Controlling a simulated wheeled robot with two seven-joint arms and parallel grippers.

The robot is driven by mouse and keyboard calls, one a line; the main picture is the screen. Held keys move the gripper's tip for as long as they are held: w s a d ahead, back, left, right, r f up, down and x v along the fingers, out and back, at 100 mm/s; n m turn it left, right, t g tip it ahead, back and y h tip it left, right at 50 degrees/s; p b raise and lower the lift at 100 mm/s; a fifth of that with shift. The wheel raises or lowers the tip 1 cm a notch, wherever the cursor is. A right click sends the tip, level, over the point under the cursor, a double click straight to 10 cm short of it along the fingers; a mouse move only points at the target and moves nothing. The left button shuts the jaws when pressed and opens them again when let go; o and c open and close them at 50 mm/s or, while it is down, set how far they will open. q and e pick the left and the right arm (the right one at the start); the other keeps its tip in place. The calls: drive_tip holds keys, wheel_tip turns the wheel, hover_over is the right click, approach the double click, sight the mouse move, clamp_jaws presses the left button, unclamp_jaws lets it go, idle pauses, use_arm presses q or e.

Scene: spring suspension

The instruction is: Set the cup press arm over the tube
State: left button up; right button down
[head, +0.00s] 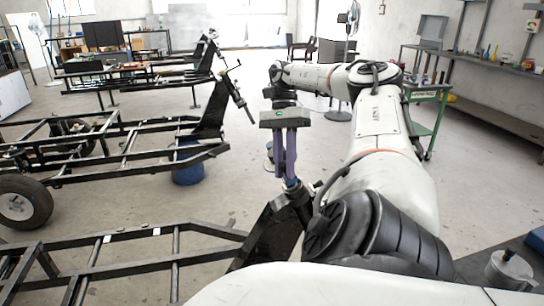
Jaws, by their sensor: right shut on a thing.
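My right gripper (290,182) reaches in from the right side of the head view. Its purple fingers point down and are shut on the upper end of a dark rod-like part (300,204), probably the cup press arm. This part leans beside a black upright bracket (268,236) at the end of the nearest black frame (140,262). My arm hides much of the lower part, so I cannot tell which piece is the tube or whether the two touch. My left gripper is not in view.
Another black frame (110,158) with a wheel (22,202) stands to the left, and a blue drum (187,165) is under its end. A green cart (428,115) and a workbench (490,75) are at the right. The floor beyond my gripper is mostly clear.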

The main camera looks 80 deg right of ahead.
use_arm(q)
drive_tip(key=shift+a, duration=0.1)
use_arm(e)
drive_tip(key=shift+s, duration=0.15)
drive_tip(key=c, duration=1.6)
unclamp_jaws()
drive_tip(key=shift+s+d, duration=0.1)
drive_tip(key=shift+r, duration=0.1)
